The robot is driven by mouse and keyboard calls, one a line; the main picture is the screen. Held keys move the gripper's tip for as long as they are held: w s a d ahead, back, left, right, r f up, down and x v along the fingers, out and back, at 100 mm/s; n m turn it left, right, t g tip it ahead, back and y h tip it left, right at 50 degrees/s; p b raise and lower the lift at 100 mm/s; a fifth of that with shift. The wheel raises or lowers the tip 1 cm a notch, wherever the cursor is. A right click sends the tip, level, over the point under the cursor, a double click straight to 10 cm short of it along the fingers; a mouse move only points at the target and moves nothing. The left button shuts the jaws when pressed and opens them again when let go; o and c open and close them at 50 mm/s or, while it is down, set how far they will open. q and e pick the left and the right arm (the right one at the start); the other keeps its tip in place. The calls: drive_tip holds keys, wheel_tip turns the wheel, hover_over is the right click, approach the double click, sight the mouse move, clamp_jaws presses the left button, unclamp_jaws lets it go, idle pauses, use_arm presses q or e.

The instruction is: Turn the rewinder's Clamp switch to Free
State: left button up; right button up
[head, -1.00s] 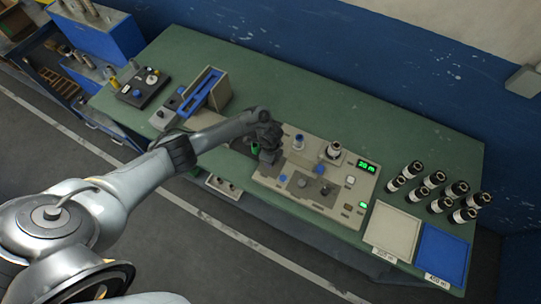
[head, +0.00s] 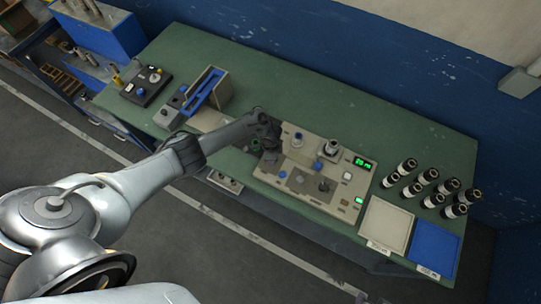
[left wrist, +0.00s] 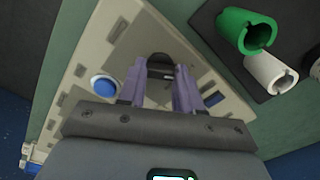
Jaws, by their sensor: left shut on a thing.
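The rewinder (head: 290,178) is a beige panel machine on the green bench, with knobs, a blue knob and green lit displays. My left gripper (head: 268,152) is over its left end and hides that part in the head view. In the left wrist view the rewinder's beige face (left wrist: 112,32) lies under the gripper. The two purple-grey fingers of my left gripper (left wrist: 160,88) are on either side of a dark switch knob (left wrist: 160,62) and shut on it. I cannot read its label or its setting. My right gripper is in neither view.
A blue button (left wrist: 103,86) is left of the fingers. A green tube (left wrist: 245,30) and a white tube (left wrist: 270,73) are at upper right. A beige tray (head: 386,224), a blue tray (head: 436,247) and several dark rolls (head: 424,180) are right of the rewinder.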

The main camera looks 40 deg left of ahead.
use_arm(q)
drive_tip(key=o, duration=1)
drive_tip(key=shift+o, duration=0.2)
drive_tip(key=shift+r, duration=0.6)
wheel_tip(320, 180, up, 10)
drive_tip(key=p, duration=0.3)
drive_tip(key=shift+f, duration=0.2)
drive_tip(key=shift+s, duration=0.1)
